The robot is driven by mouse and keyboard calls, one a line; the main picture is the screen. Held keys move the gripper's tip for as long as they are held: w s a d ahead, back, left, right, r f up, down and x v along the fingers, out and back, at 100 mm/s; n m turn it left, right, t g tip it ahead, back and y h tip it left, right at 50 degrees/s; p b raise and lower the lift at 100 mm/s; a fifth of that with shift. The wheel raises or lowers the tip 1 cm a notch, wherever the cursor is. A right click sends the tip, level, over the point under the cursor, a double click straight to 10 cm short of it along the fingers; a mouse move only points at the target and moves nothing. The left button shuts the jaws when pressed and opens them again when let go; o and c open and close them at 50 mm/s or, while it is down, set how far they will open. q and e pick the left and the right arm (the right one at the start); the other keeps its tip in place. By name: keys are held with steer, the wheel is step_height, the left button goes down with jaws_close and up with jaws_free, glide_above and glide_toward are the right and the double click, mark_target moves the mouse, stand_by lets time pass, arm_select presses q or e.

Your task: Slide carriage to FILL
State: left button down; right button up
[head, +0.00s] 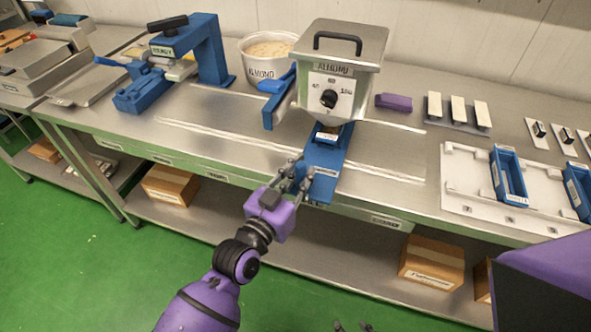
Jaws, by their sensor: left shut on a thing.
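The blue carriage (325,158) sits on the steel bench beneath the almond dispenser (340,60), its front end reaching the bench's front edge. It carries small pale labels, too small to read. My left gripper (297,176) is shut on the carriage at its front left end. Pale rails (225,140) run along the bench to both sides of the carriage. No FILL mark is readable. Two dark fingertips of my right gripper (352,327) show at the bottom edge, apart with nothing visible between them; the rest of it is out of frame.
A blue press (205,50) and a white almond tub (265,52) stand left of the dispenser. A purple block (394,102), pale-topped blocks (457,110) and a white tray (460,188) with blue frames lie right. The rails look clear on both sides.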

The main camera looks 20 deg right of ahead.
arm_select(q)
steer(key=shift+a+f, duration=0.1)
steer(key=shift+f, duration=0.15)
steer(key=c, duration=1.7)
jaws_free()
steer(key=shift+c, duration=0.2)
steer(key=shift+o, duration=0.9)
steer(key=shift+s+a+r, duration=0.1)
steer(key=shift+r, duration=0.1)
steer(key=v, duration=1.2)
arm_select(e)
steer(key=shift+s+d, duration=0.1)
steer(key=shift+s, duration=0.05)
